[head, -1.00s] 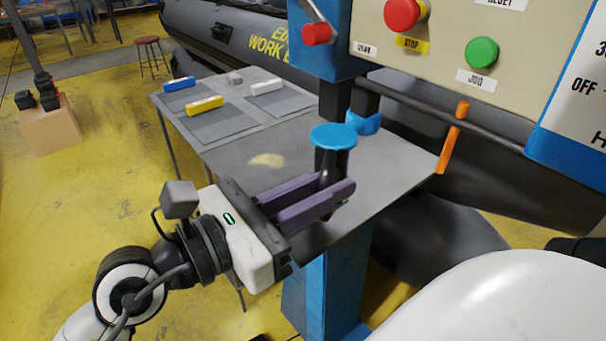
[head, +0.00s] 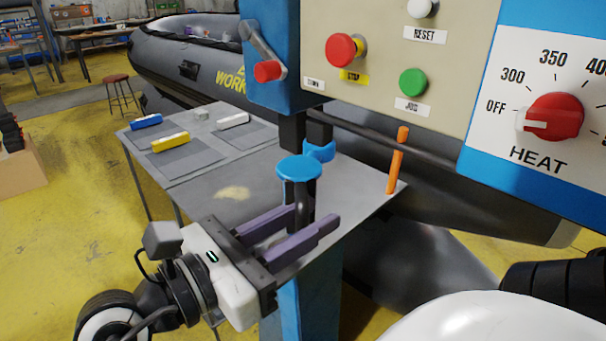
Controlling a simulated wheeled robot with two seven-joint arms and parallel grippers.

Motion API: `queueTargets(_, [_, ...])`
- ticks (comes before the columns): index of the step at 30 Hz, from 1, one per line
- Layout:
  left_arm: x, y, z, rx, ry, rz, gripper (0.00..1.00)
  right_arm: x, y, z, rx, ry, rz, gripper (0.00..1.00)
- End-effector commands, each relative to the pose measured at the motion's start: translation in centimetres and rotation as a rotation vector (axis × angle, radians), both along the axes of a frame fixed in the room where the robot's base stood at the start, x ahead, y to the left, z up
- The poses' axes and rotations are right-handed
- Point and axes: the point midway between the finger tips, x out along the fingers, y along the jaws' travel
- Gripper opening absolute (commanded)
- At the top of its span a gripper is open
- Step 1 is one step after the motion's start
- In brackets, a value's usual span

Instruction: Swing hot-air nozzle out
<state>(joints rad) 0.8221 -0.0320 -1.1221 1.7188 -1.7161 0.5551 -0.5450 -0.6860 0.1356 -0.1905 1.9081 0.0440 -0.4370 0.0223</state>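An orange handle (head: 397,160) hangs down from a dark horizontal bar (head: 360,134) under the control panel. It looks like part of the hot-air nozzle, but I cannot tell for sure. A black post with a blue disc on top (head: 299,168) stands at the machine's front, above the grey table. My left gripper (head: 315,218) has its two purple fingers apart, one on each side of the black post below the disc. A gap shows between the fingers; contact with the post is unclear. My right gripper is not in view.
The control panel (head: 395,60) carries red, green and white buttons. A red HEAT knob (head: 553,117) is at right. The grey table (head: 200,205) holds blue, yellow and white blocks on dark sheets. A grey inflatable boat (head: 205,65) lies behind; a stool (head: 118,90) stands left.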

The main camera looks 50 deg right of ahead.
Motion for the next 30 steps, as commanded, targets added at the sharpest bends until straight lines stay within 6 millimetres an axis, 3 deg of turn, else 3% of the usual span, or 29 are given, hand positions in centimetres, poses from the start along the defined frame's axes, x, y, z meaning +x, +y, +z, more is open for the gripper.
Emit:
queueTargets(1, [0.1, 0.0, 1.7, -0.036, -0.008, 0.007, 0.33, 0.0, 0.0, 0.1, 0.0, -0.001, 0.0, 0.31])
queueTargets(13, [0.3, 0.7, 1.5, -0.034, -0.01, 0.009, 0.33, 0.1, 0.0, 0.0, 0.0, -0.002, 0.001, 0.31])
queueTargets(24, [1.2, 7.6, 0.6, -0.016, -0.006, 0.006, 0.33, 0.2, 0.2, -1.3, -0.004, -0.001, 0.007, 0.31])
queueTargets(30, [1.4, 9.8, 0.3, -0.006, -0.001, 0.002, 0.33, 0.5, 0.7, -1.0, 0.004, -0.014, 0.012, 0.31])
